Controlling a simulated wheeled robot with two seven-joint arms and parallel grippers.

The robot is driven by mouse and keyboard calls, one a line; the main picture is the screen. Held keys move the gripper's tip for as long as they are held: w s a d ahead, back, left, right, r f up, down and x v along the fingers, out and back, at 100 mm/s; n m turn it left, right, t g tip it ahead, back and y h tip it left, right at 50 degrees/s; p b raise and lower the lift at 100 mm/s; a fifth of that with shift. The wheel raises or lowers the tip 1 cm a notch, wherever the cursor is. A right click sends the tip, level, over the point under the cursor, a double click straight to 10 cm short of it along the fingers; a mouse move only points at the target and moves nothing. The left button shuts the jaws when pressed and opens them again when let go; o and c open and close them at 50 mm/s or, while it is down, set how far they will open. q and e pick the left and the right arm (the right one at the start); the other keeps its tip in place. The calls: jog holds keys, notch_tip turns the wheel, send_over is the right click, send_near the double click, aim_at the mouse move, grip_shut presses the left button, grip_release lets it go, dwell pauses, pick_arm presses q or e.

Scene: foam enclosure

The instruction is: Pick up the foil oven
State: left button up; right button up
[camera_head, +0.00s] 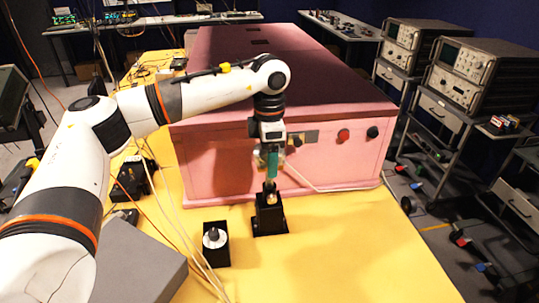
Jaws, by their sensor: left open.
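My left arm reaches in from the left, and its gripper (268,172) points down in front of the large pink foam enclosure (225,175). The gripper is open; its fingers are small here, with a teal part showing beside them. Right below it, a black stand (269,217) on the yellow table holds a small metallic piece at its top. The gripper seems just above this piece; I cannot tell whether they touch. I cannot make out for certain which thing is the foil oven. My right gripper is not in view.
A grey block (140,268) and loose cables lie further left. The yellow table (340,255) is clear at front right. Carts with instruments (470,75) stand at right.

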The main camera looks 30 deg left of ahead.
pick_arm(q)
jog(key=shift+f, duration=0.4)
jog(key=shift+c, duration=0.5)
